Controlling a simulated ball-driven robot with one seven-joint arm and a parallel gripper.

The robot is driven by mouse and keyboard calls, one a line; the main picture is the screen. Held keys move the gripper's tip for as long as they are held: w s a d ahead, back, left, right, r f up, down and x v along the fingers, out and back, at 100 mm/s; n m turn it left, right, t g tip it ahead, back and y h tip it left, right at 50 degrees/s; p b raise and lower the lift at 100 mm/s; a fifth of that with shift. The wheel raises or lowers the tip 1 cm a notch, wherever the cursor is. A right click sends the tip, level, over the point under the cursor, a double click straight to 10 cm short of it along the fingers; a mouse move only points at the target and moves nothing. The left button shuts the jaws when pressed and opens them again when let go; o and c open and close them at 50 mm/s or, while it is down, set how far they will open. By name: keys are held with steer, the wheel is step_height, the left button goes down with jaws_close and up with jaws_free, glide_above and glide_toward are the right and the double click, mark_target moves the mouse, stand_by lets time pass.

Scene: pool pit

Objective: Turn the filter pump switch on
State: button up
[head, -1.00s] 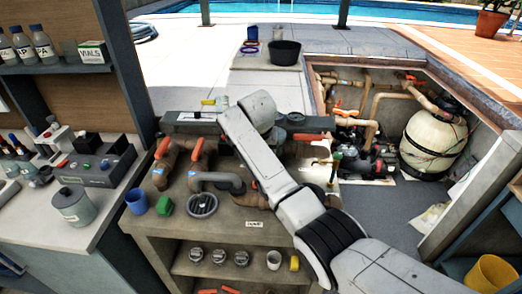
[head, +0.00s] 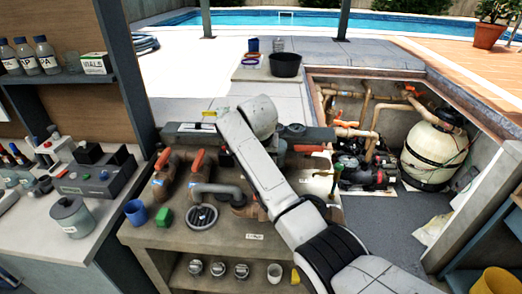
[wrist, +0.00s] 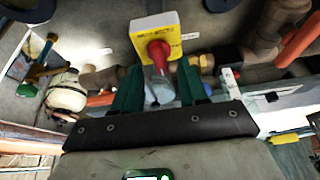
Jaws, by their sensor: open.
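In the wrist view, a box with a yellow face and a red rotary knob (wrist: 158,52) is at the upper middle; it looks like the pump switch. My gripper (wrist: 160,78) is open, with one dark green finger on each side below the yellow face. The knob shows between the fingers, and I cannot tell whether they touch it. The switch's on or off marking is too small to read. In the head view, my arm hides the gripper, and a small yellow piece (head: 208,114) shows beside my wrist.
A bench (head: 200,238) carries pipes with orange-handled valves (head: 163,160), a blue cup (head: 136,212) and a green block (head: 164,217). The sunken pit behind holds a pump (head: 365,172) and a cream filter tank (head: 432,152). A side counter (head: 82,238) is at left.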

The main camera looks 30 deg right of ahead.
steer(key=b+v, duration=0.1)
steer(key=v, duration=0.7)
steer(key=shift+b, duration=0.3)
steer(key=shift+s, duration=0.1)
